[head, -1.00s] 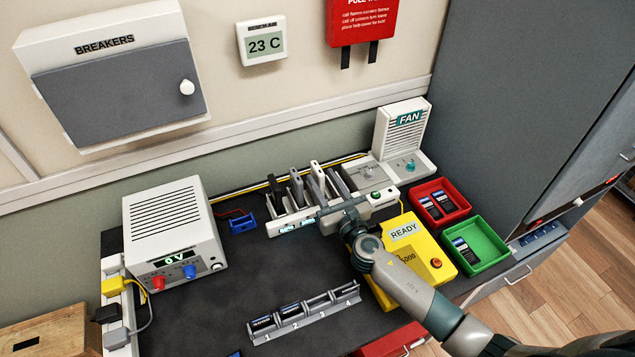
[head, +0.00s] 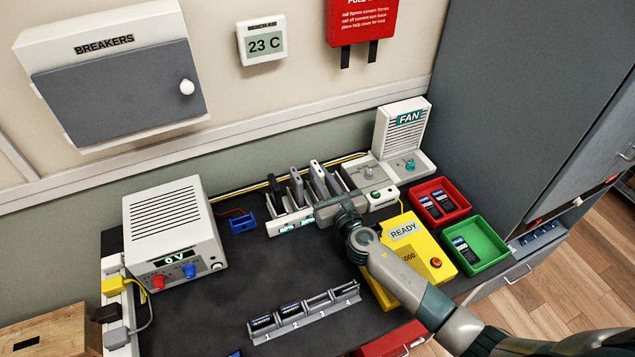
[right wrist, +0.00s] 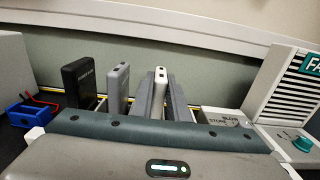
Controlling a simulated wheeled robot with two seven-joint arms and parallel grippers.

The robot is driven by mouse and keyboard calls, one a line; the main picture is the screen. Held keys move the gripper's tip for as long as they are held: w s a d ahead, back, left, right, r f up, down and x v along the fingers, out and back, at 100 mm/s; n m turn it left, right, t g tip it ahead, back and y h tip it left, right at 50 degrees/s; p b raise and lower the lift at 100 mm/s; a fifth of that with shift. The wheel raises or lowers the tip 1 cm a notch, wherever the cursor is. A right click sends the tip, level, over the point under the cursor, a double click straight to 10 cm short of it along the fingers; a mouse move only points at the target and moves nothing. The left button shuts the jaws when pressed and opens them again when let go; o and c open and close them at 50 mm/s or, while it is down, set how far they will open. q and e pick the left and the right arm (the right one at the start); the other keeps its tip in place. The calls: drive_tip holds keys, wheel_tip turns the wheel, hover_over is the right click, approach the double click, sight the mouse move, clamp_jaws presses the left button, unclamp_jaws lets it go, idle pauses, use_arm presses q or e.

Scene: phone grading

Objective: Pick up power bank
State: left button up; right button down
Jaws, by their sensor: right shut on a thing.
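My right gripper (head: 318,184) reaches in to the charging rack (head: 272,228) at the back of the bench. Its two grey fingers are shut on the white power bank (right wrist: 160,88), one on each side, which stands upright in a slot. Its top shows just above the fingers in the head view (head: 314,164). A black power bank (right wrist: 79,84) and a grey power bank (right wrist: 118,90) stand upright to its left. The lower part of the white bank is hidden by my gripper. My left gripper is not in view.
The fan unit (head: 401,130) stands just right of the rack. The yellow READY device (head: 417,257), red bin (head: 463,207) and green bin (head: 500,247) are at the right. The power supply (head: 168,225) is at the left. The dark bench is clear mid-left.

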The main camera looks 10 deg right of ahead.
drive_tip(key=shift+r, duration=0.2)
drive_tip(key=shift+r+p, duration=0.35)
drive_tip(key=shift+r, duration=0.2)
wheel_tip(320, 180, up, 3)
drive_tip(key=shift+d+r+p, duration=0.1)
drive_tip(key=shift+d+p, duration=0.05)
drive_tip(key=shift+p, duration=0.45)
drive_tip(key=s+d+r+b, duration=0.1)
drive_tip(key=s+d+r, duration=0.5)
drive_tip(key=s+d, duration=0.1)
drive_tip(key=shift+s+d+r, duration=0.2)
drive_tip(key=shift+d, duration=0.7)
drive_tip(key=shift+a, duration=0.1)
drive_tip(key=s+a+r+m+h+b, duration=0.2)
drive_tip(key=s+a+h+b, duration=0.1)
drive_tip(key=s+b, duration=0.3)
drive_tip(key=shift+s+a+r, duration=0.4)
drive_tip(key=shift+s+a, duration=0.1)
drive_tip(key=shift+s, duration=0.35)
